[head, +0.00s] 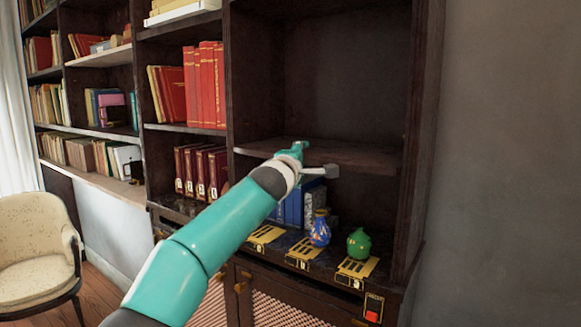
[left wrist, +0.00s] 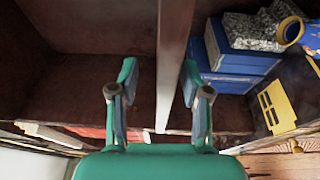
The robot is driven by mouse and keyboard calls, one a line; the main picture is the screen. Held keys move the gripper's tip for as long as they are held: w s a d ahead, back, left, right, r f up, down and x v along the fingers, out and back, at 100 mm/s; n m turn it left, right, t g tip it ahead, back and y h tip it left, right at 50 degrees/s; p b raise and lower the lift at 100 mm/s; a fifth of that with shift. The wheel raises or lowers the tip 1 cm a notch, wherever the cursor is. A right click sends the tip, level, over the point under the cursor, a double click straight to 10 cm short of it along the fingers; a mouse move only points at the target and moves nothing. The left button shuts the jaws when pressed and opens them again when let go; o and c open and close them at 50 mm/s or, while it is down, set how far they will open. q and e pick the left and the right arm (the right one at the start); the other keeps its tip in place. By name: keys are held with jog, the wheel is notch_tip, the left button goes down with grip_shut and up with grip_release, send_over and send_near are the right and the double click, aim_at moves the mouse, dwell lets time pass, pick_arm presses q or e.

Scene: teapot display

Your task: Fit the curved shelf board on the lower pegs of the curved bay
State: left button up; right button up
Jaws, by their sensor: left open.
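The curved shelf board (head: 365,155) is a dark brown plank spanning the right-hand bay (head: 330,75) at mid height, looking roughly level. My right gripper is not in view.
Below the board stand blue books (head: 292,207), a blue vase (head: 320,230) and a green teapot-like pot (head: 359,243), with yellow labels before them. A red button box (head: 373,308) is at the lower right. Red books (head: 205,85) fill the bay to the left. Above the board is empty.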

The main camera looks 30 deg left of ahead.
pick_arm(q)
jog(key=v, duration=0.8)
jog(key=shift+s, duration=0.25)
dwell(0.4)
